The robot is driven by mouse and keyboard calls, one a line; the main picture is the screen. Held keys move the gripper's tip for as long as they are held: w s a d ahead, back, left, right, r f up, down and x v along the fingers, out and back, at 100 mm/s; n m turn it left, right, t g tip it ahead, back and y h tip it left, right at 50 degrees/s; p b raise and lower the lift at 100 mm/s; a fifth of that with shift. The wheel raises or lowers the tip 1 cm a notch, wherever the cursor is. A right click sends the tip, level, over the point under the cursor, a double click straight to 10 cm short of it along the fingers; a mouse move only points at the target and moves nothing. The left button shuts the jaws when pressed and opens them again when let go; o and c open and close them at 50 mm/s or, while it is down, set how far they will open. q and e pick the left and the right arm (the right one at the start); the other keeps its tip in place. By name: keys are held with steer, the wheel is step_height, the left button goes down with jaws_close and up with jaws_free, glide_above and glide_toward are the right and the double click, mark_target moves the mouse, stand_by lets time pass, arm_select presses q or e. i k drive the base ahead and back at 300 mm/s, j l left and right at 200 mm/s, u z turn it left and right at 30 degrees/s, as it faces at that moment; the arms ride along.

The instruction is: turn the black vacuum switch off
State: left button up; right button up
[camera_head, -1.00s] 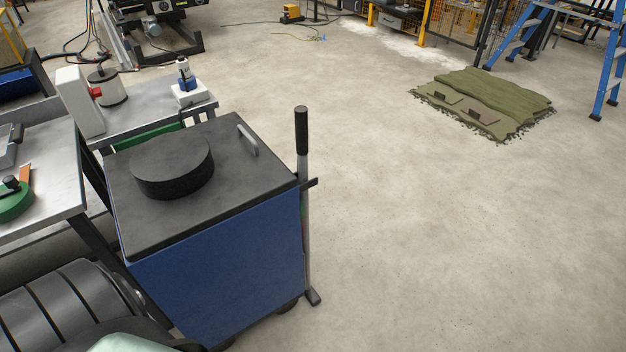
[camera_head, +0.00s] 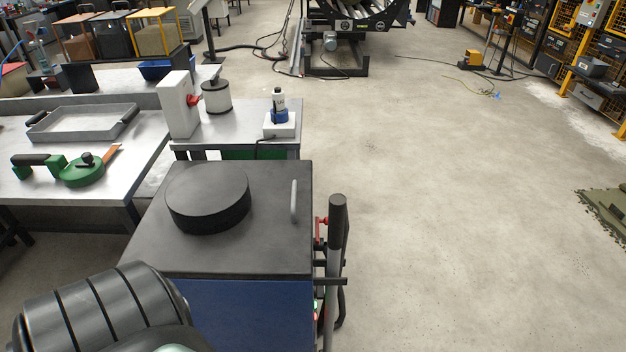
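I cannot make out a black vacuum switch for certain. A blue cabinet (camera_head: 250,308) with a dark top (camera_head: 265,225) stands at the lower middle, with a black round disc (camera_head: 208,198) on it. On its right side are a red lever (camera_head: 321,222) and a small green spot, partly hidden behind a black-gripped upright handle (camera_head: 337,218). A white box (camera_head: 179,105) with a red knob (camera_head: 194,100) stands on the bench behind the cabinet. Neither gripper is in view.
A grey workbench (camera_head: 150,185) at left holds a green tool (camera_head: 82,170) and a metal tray (camera_head: 85,121). A side table holds a canister (camera_head: 216,97) and a blue-and-white bottle (camera_head: 279,104). A turf piece (camera_head: 608,208) lies at the right edge.

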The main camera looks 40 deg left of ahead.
mark_target(318, 291)
steer(key=i+l+u, duration=0.1)
steer(key=u, duration=0.35)
steer(key=i+l+u, duration=0.25)
steer(key=u, duration=0.2)
steer(key=i+l+u, duration=0.2)
steer(key=u, duration=0.25)
steer(key=i+l+u, duration=0.1)
steer(key=l+u, duration=0.2)
steer(key=u, duration=0.15)
steer(key=l+u, duration=0.3)
steer(key=u, duration=0.15)
steer(key=i+l+u, duration=0.15)
steer(key=l+u, duration=0.15)
steer(key=l, duration=0.55)
steer(key=l+u, duration=0.3)
steer(key=l, duration=0.6)
steer(key=l+u, duration=0.25)
steer(key=l, duration=0.6)
steer(key=k+l+u, duration=0.15)
steer(key=l+u, duration=0.15)
steer(key=l, duration=0.6)
